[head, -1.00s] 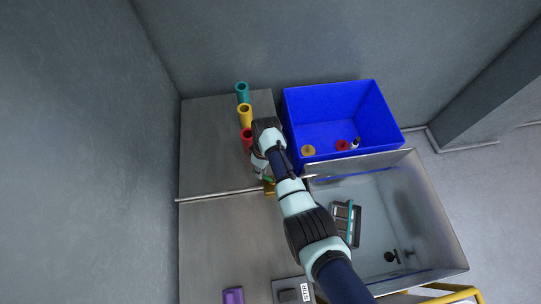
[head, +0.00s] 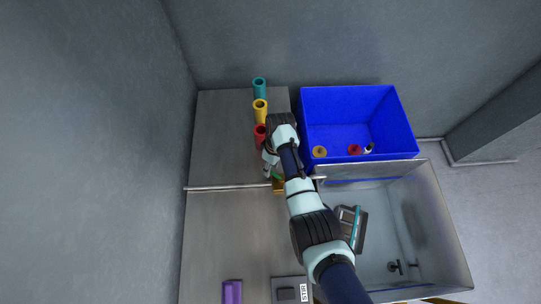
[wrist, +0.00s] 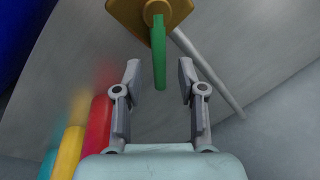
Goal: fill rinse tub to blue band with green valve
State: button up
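The green valve handle (wrist: 159,50) hangs from a brass body (wrist: 133,14) in the wrist view. My gripper (wrist: 159,72) is open, with one fingertip on each side of the handle's free end and a gap on both sides. In the head view the brass body (head: 278,186) shows beside my wrist, by the tub's left wall; my arm hides most of the handle. The grey rinse tub (head: 440,215) is at the right, with the blue band (head: 350,181) along its far inner wall. I cannot make out a water level.
Red (head: 260,134), yellow (head: 260,108) and teal (head: 259,86) cylinders stand behind my gripper. A blue bin (head: 350,100) holds small items. A teal-edged tool (head: 359,230) lies in the tub. A purple block (head: 232,292) and a STIR plate (head: 304,292) are at the front. A rail (head: 225,188) crosses the bench.

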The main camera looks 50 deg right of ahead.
notch_tip(320, 180, up, 11)
jog(key=d, duration=0.2)
jog(key=shift+w+d, duration=0.15)
dwell(0.4)
